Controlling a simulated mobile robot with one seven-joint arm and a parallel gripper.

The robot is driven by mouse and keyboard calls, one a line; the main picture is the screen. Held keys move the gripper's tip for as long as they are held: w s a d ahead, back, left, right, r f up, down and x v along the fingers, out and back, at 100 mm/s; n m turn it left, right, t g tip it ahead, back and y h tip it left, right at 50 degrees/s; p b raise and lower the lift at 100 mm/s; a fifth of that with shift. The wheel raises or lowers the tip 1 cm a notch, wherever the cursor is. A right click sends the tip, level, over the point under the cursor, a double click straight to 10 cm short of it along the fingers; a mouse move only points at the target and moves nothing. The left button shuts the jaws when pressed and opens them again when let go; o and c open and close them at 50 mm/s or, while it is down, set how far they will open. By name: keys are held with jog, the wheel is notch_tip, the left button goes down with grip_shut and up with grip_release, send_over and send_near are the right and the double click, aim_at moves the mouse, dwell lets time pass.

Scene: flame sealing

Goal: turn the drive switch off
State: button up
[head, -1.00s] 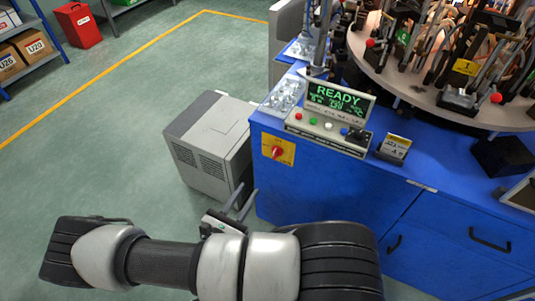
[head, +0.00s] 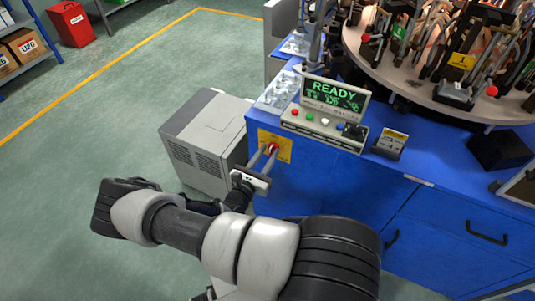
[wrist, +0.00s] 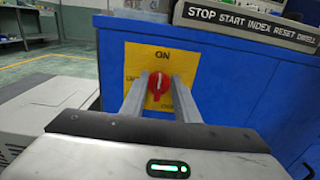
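The drive switch is a red rotary knob (wrist: 158,86) on a yellow plate (wrist: 158,53), on the blue cabinet's side. The knob's handle stands about upright, towards the word ON above it. Smaller labels at its lower left and right are partly hidden by my fingers. In the head view the knob (head: 272,148) is partly covered by my gripper (head: 264,158). My gripper (wrist: 158,82) is open, with one finger on each side of the knob and narrow gaps showing. I cannot tell whether the fingertips reach past the knob's face.
A control panel with buttons (head: 323,124) and a READY display (head: 335,95) sits on the blue cabinet (head: 330,185) above the switch. A grey box unit (head: 205,140) stands on the floor left of the cabinet. A round table with fixtures (head: 400,75) is at the back right.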

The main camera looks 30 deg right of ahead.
jog(key=shift+w+d, duration=0.1)
grip_shut()
jog(key=shift+n, duration=0.4)
jog(key=n, duration=0.3)
jog(key=shift+w+a+f, duration=0.1)
jog(key=shift+w+a, duration=0.1)
jog(key=shift+a, duration=0.05)
jog(key=n, duration=0.3)
jog(key=n+b, duration=0.1)
jog(key=n, duration=0.2)
jog(key=f+n+b, duration=0.1)
jog(key=n, duration=0.2)
jog(key=shift+w+a, duration=0.3)
jog(key=shift+w, duration=0.1)
jog(key=n, duration=0.2)
jog(key=n+b, duration=0.1)
jog(key=n, duration=0.2)
jog(key=shift+f, duration=0.35)
